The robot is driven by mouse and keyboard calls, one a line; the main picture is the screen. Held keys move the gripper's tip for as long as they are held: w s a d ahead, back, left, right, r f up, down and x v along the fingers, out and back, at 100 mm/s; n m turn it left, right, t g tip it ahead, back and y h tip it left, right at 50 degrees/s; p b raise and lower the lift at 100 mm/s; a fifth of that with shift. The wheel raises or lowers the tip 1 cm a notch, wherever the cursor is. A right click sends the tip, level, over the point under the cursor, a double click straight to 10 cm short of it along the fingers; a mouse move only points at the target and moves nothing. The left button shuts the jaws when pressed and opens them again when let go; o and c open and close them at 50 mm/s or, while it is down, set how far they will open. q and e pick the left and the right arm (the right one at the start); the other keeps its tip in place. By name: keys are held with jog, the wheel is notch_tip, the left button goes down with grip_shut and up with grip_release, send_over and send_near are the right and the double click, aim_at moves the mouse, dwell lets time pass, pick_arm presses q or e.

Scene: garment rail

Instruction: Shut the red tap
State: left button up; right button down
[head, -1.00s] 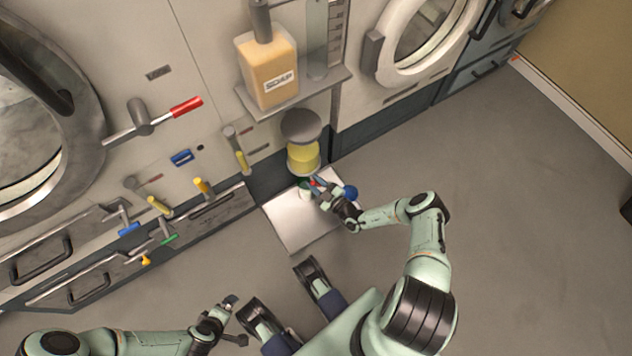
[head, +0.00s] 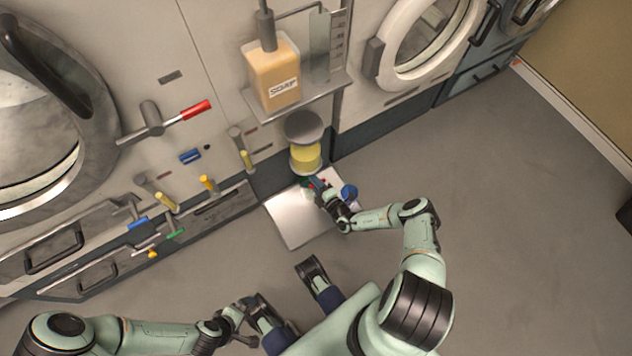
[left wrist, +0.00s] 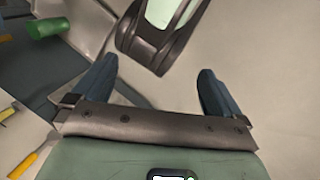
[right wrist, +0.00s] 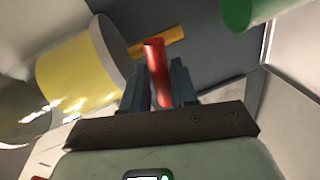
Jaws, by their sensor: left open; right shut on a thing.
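A red handle (right wrist: 157,70), which I take for the red tap's, stands between the fingers of my right gripper (right wrist: 160,88) in the right wrist view. The right gripper is shut on it. In the head view this gripper (head: 317,184) is low by the metal tray, below the yellow container, and largely covers the red part. What the handle is fixed to is hidden. My left gripper (left wrist: 155,82) is open and empty, above the floor near my own base.
A red-handled lever (head: 195,110) sits on the machine front. Yellow, blue and green handles (head: 175,232) are below it. A yellow container (head: 306,158) is beside my right gripper, a blue knob (head: 349,191) right of it. The metal tray (head: 290,225) lies below.

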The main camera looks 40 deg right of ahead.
pick_arm(q)
jog(key=shift+s+d+r+p, duration=0.35)
jog(key=shift+s+r, duration=0.15)
jog(key=shift+s, duration=0.1)
pick_arm(e)
jog(key=shift+d+n+h, duration=0.25)
jog(key=shift+n+h, duration=0.15)
jog(key=shift+n, duration=0.4)
pick_arm(q)
jog(key=shift+s, duration=0.1)
pick_arm(e)
jog(key=c, duration=1)
grip_release()
jog(key=shift+a, duration=0.1)
pick_arm(q)
jog(key=shift+g+h, duration=0.3)
jog(key=shift+g, duration=0.5)
jog(key=s+r+p, duration=0.1)
jog(key=s+d+r+p, duration=0.1)
jog(key=r+p, duration=0.1)
jog(key=shift+s+r, duration=0.1)
jog(key=shift+s, duration=0.3)
pick_arm(e)
jog(key=v, duration=1.3)
jog(key=shift+s+r, duration=0.1)
jog(key=shift+s, duration=0.15)
